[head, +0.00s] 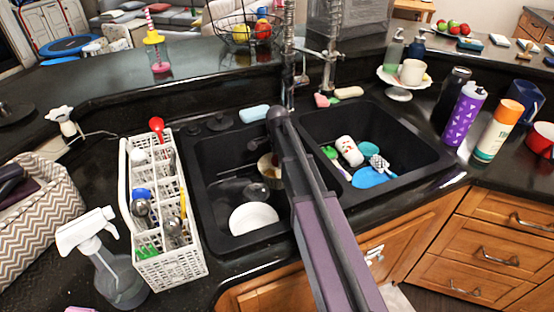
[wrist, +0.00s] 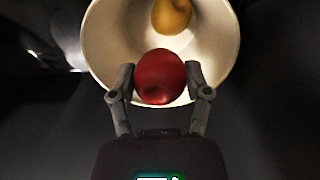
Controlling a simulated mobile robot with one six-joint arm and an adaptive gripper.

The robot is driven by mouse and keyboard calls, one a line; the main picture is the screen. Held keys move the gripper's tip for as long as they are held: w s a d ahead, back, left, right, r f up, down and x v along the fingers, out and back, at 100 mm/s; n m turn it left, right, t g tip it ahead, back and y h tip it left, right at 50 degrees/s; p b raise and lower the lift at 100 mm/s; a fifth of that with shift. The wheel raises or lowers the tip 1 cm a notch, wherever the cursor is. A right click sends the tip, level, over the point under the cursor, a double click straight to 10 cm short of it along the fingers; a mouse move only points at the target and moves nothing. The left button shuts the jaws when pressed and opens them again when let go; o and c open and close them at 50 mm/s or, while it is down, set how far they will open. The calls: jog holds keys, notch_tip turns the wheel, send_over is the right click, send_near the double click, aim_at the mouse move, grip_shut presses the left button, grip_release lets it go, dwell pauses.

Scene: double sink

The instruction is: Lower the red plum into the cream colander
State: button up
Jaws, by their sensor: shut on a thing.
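The red plum (wrist: 160,82) is between the two fingers of my gripper (wrist: 160,76) in the wrist view. The fingers are shut on its sides. The cream colander (wrist: 103,45) lies beyond and below the plum, which overlaps the near part of its opening. A yellow fruit (wrist: 172,14) is inside the colander at the far side. In the head view the colander (head: 264,168) is in the left sink basin, partly hidden by my arm. The plum cannot be made out in the head view. How high the plum is above the colander floor is hard to tell.
A white plate or bowl (head: 253,218) lies in the left basin (head: 212,195), nearer the front. A white cutlery rack (head: 185,266) stands left of the basin. The right basin (head: 425,150) holds several items.

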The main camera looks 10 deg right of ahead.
jog(key=shift+f+b, duration=1)
jog(key=shift+f, duration=0.1)
jog(key=shift+f+b, duration=0.7)
jog(key=shift+f, duration=0.05)
dwell(1.1)
jog(key=o, duration=1.2)
jog(key=shift+r, duration=0.15)
notch_tip(320, 180, up, 20)
jog(key=p, duration=2)
jog(key=shift+s+a+r+n+p, duration=0.15)
jog(key=shift+s+r+n+p, duration=0.2)
jog(key=shift+s+n, duration=1.25)
jog(key=shift+s+a+r+n+p, duration=0.1)
jog(key=shift+s+r+n+p, duration=0.2)
jog(key=shift+s+n, duration=1.3)
jog(key=shift+s+a+r+n+p, duration=0.15)
jog(key=shift+s+r+n+p, duration=0.2)
jog(key=shift+s+n, duration=1.25)
